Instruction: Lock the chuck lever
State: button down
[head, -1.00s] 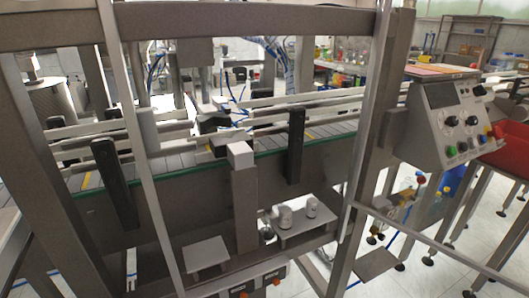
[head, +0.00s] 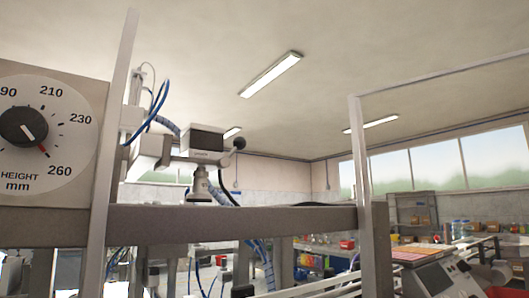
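A white machine head with a dark front box (head: 206,141) stands above the frame beam, left of the middle of the head view. A short arm with a dark round knob (head: 239,143) sticks out at its right side. I cannot tell whether this is the chuck lever or whether it is locked. Below the head is a light, ribbed-looking part (head: 200,187), partly cut off by the beam. My gripper is not in view.
A large height dial (head: 25,127) in mm fills the left edge, its red pointer between 230 and 260. A grey beam (head: 280,220) and upright posts (head: 369,200) frame the machine. A control panel (head: 440,278) stands at lower right.

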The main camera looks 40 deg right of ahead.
aim_at(239, 143)
jog(key=j+z, duration=0.35)
jog(key=k+j+z, duration=0.15)
jog(key=j+z, duration=0.15)
jog(key=j, duration=0.25)
jog(key=k+j+z, duration=0.1)
jog(key=j+z, duration=0.25)
jog(key=j, duration=0.15)
